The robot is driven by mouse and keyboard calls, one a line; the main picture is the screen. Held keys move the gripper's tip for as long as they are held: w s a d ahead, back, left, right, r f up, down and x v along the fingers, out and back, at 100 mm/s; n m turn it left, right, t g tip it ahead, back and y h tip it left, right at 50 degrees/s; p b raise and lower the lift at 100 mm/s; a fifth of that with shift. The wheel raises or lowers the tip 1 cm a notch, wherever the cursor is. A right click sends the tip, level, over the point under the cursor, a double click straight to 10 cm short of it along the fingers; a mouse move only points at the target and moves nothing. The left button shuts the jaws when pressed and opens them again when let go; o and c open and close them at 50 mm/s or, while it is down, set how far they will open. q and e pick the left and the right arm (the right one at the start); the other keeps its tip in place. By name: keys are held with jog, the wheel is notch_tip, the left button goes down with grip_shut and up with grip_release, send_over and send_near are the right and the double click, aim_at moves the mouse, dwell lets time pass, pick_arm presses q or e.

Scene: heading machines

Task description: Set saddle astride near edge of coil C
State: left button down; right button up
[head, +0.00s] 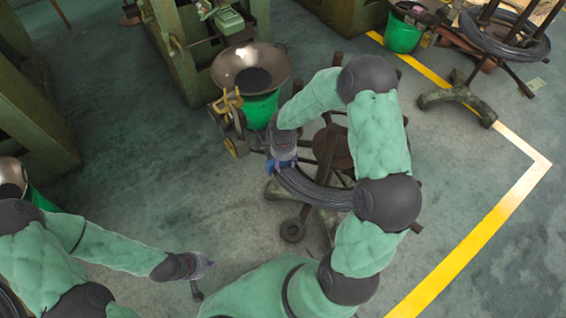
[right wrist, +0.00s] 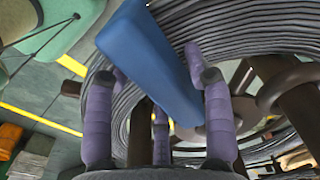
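The saddle is a blue block (right wrist: 150,62), tilted in the right wrist view. Its blue also shows at my right gripper (head: 281,160) in the head view. Fingers of that gripper (right wrist: 155,75) lie along both sides of the block and appear closed on it. The dark wire coil (head: 312,190) lies on a brown stand under my right arm, which hides much of it. Its strands (right wrist: 245,28) pass behind the saddle; I cannot tell whether the two touch. No letter shows on the coil. My left gripper (head: 204,276) is open and empty above the floor.
A metal pan (head: 250,68) on a green bucket (head: 262,108) stands behind the coil, beside a small wheeled cart (head: 231,120). Green machines are at the back left. Another coil (head: 505,38) stands at top right. The floor right of the yellow line (head: 480,235) is clear.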

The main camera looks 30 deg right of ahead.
jog(key=shift+o, duration=0.8)
jog(key=shift+s+a+f, duration=0.1)
jog(key=shift+s+f, duration=0.05)
jog(key=shift+f, duration=0.35)
jog(key=shift+s+a+f, duration=0.1)
jog(key=shift+f, duration=0.35)
jog(key=shift+r, duration=0.1)
jog(key=shift+s+g, duration=0.1)
jog(key=shift+g, duration=0.2)
jog(key=r, duration=1.2)
jog(key=shift+w+d+r, duration=0.1)
jog(key=shift+w+r, duration=0.1)
jog(key=shift+w, duration=0.1)
notch_tip(320, 180, up, 7)
jog(key=p, duration=0.4)
jog(key=shift+p, duration=0.3)
